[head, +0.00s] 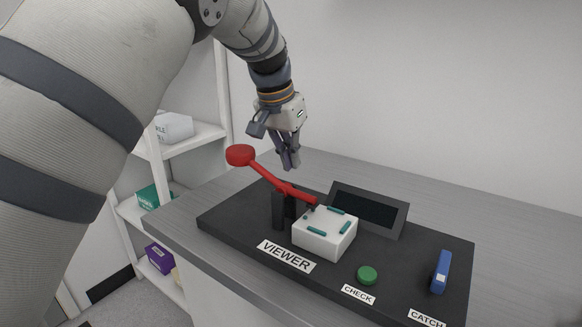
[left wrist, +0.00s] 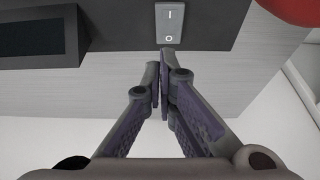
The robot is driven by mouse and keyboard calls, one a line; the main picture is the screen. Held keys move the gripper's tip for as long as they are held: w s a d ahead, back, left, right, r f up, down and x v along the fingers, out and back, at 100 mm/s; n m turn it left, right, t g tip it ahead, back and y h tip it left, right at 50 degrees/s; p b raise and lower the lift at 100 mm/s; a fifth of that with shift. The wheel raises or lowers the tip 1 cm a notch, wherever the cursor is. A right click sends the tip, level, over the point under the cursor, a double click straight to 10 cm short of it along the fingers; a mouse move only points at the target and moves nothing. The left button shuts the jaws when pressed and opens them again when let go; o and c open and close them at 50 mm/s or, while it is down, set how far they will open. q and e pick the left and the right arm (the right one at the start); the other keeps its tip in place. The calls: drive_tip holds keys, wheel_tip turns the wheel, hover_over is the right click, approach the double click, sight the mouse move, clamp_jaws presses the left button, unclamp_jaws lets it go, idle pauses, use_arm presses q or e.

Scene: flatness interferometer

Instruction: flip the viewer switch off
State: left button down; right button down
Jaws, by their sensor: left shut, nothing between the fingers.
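The viewer switch (left wrist: 169,24) is a grey rocker marked I and O, at the top of the left wrist view on the black panel's edge strip. I cannot tell which side is pressed. I cannot make it out in the head view. My left gripper (head: 290,163) is shut and empty, above the back of the black panel, behind the red lever (head: 262,171). In the left wrist view its closed fingertips (left wrist: 160,64) point at the switch's O end; contact cannot be told. The VIEWER label (head: 286,256) is on the panel's front. My right gripper is out of view.
The black panel (head: 225,222) on the grey table also carries a white block (head: 318,243) with teal strips, a dark screen (head: 367,209), a green button (head: 367,274) and a blue catch (head: 441,271). A white shelf (head: 200,133) stands left. The table behind the panel is clear.

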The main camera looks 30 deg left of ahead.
use_arm(q)
drive_tip(key=shift+w+a+r, duration=0.1)
drive_tip(key=shift+w+r, duration=0.1)
drive_tip(key=shift+r, duration=0.3)
drive_tip(key=shift+w+a+r, duration=0.1)
drive_tip(key=shift+w+r, duration=0.1)
drive_tip(key=shift+r, duration=0.3)
drive_tip(key=w+b+v, duration=0.1)
drive_tip(key=v, duration=0.7)
drive_tip(key=shift+d+r, duration=0.2)
drive_tip(key=shift+d, duration=0.1)
